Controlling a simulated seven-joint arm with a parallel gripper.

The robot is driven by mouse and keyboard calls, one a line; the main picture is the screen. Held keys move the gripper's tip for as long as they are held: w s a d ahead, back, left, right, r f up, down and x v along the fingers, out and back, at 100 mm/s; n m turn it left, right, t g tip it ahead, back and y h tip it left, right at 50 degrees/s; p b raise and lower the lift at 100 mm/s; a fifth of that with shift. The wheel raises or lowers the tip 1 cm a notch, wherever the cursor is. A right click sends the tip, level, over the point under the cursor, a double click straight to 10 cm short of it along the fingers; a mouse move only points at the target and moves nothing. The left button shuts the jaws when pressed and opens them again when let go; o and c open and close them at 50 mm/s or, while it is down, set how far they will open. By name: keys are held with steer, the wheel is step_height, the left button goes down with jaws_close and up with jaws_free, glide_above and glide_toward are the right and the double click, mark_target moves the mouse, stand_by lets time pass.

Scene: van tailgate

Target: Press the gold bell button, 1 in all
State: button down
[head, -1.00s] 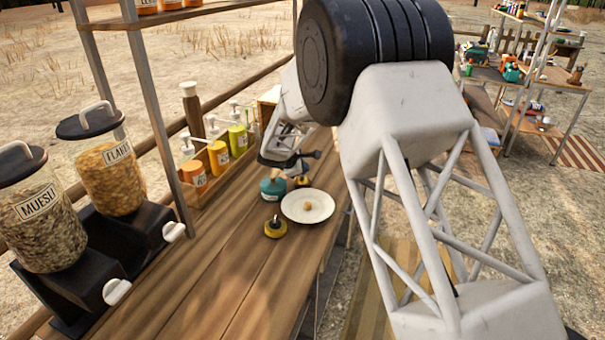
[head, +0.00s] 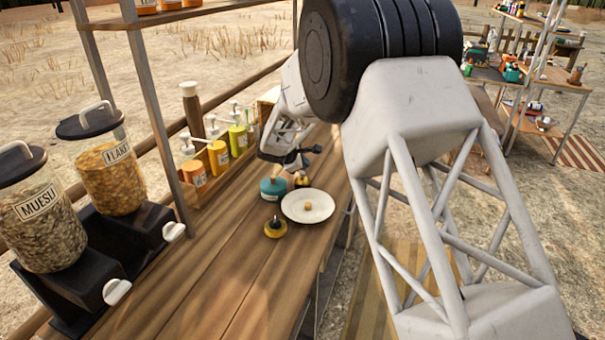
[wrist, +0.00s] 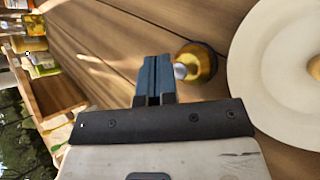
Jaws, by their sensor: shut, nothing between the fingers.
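In the head view a small gold thing (head: 302,181), which looks like this bell, stands between a teal jar and the plate. My gripper (wrist: 155,62) is shut and empty, its blue-grey fingers together. In the head view my gripper (head: 297,160) is small and partly dark, just above the gold thing. I cannot tell whether the fingers touch the bell.
A white plate (head: 320,212) with a small tan item lies close to the bell. Pump bottles (head: 218,157) and cereal dispensers line the left side.

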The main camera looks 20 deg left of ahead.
mark_target(303, 174)
steer(key=shift+r, duration=2.5)
steer(key=shift+d, duration=0.1)
steer(key=s+d+r+m+g, duration=0.1)
steer(key=s+d+r+m, duration=0.4)
steer(key=d, duration=0.6)
steer(key=s+d+r+m+g, duration=0.2)
steer(key=s+d+r, duration=0.45)
steer(key=d, duration=0.55)
steer(key=s+d+r+m+g, duration=0.1)
steer(key=s+d+r+m, duration=0.4)
steer(key=d, duration=0.6)
steer(key=s+d+r+m+g+y, duration=0.1)
steer(key=s+d+m, duration=0.1)
steer(key=s+d, duration=0.55)
steer(key=s+d+r+m, duration=0.15)
steer(key=s+d, duration=0.35)
steer(key=s, duration=0.5)
steer(key=s+d+f+m+y, duration=0.1)
steer(key=s+d+f+m, duration=0.1)
steer(key=s, duration=0.7)
steer(key=s+d+f+m+y, duration=0.1)
steer(key=s+m, duration=0.4)
steer(key=s, duration=0.5)
steer(key=shift+d+f+g+y, duration=0.4)
steer(key=shift+d+f, duration=0.3)
steer(key=shift+d, duration=0.25)
